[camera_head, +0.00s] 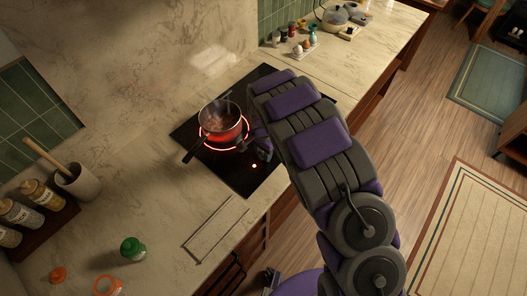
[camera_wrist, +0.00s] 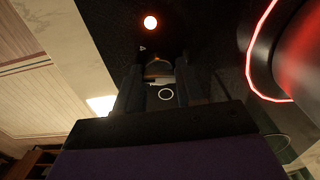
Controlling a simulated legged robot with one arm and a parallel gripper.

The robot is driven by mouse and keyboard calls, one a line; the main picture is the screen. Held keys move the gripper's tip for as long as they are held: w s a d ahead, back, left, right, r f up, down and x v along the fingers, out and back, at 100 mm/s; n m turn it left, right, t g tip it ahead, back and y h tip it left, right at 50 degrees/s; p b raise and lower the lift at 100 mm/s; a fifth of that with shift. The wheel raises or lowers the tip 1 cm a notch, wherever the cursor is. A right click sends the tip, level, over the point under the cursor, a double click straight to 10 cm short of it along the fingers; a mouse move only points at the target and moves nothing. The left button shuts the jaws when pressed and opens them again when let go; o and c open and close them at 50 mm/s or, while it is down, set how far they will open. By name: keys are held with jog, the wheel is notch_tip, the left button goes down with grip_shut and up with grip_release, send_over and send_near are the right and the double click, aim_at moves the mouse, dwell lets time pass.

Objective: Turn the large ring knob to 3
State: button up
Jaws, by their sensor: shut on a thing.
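The black glass cooktop (camera_head: 225,172) is set in the marble counter and also shows in the wrist view (camera_wrist: 215,30). My gripper (camera_head: 262,150) reaches down to its right part. In the wrist view my gripper (camera_wrist: 160,80) has its two dark fingers on either side of a small, dark, rounded knob (camera_wrist: 159,70), shut on it. I take this for the large ring knob; its pointer and number are too dark to read. In the head view my gripper and arm hide the knob.
A pot (camera_head: 220,121) with food and steam stands on a glowing red ring (camera_head: 203,141), close to my gripper. A bright red-orange light (camera_head: 254,166) glows on the cooktop. Spice jars (camera_head: 40,195) and a utensil crock (camera_head: 79,182) stand left; small bottles (camera_head: 283,33) stand at the back.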

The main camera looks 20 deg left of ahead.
aim_at(262, 152)
jog(key=shift+a, duration=0.1)
jog(key=o, duration=1)
jog(key=shift+a, duration=0.2)
jog(key=shift+o, duration=0.2)
jog(key=shift+d, duration=0.1)
jog(key=shift+d+r, duration=0.1)
jog(key=shift+r, duration=0.3)
notch_tip(262, 152, up, 16)
jog(key=shift+a+r+p, duration=0.2)
jog(key=shift+p, duration=0.15)
